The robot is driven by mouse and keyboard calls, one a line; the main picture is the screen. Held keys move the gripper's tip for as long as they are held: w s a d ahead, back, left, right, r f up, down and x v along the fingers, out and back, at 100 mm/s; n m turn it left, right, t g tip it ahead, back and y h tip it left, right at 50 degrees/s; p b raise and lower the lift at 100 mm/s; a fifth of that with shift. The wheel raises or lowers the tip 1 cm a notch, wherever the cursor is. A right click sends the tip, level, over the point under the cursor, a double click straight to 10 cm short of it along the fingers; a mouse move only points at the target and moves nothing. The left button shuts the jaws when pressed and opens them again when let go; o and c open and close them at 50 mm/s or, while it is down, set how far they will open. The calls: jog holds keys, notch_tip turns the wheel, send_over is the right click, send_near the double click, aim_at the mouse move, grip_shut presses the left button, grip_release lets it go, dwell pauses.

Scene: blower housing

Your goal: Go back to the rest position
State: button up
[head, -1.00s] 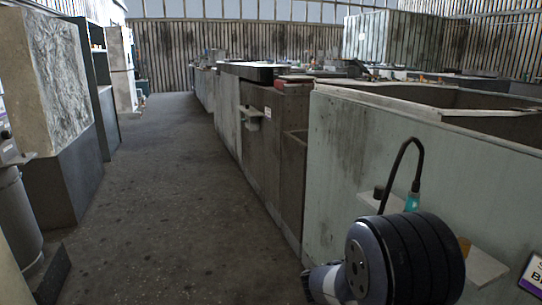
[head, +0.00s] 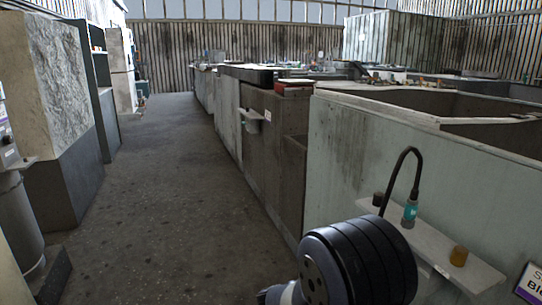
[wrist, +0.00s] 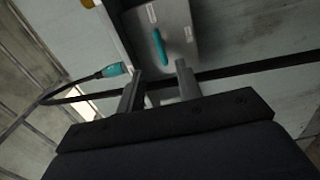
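My gripper (wrist: 159,76) shows in the wrist view with its two grey fingers apart and nothing visible between them. A grey panel with a teal strip (wrist: 160,48) lies beyond the fingertips. A teal connector (wrist: 116,69) with a black cable is to the left of the fingers, apart from them. In the head view, the dark rounded joint of my arm is at the lower right, in front of the pale housing wall (head: 345,165). The fingers are hidden in that view.
A small ledge (head: 440,250) on the housing wall carries the teal connector (head: 410,213) with its looped black cable and an amber knob (head: 459,256). A grey aisle floor (head: 165,190) runs clear at left.

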jog(key=w+d+n+p, duration=0.3)
jog(key=d+n+p, duration=0.4)
jog(key=d+p, duration=0.2)
jog(key=shift+w+r+n+p, duration=0.25)
jog(key=shift+r+n+p, duration=0.1)
jog(key=shift+p, duration=0.25)
dwell(0.5)
jog(key=shift+d, duration=0.1)
jog(key=shift+s+f, duration=0.1)
dwell(0.4)
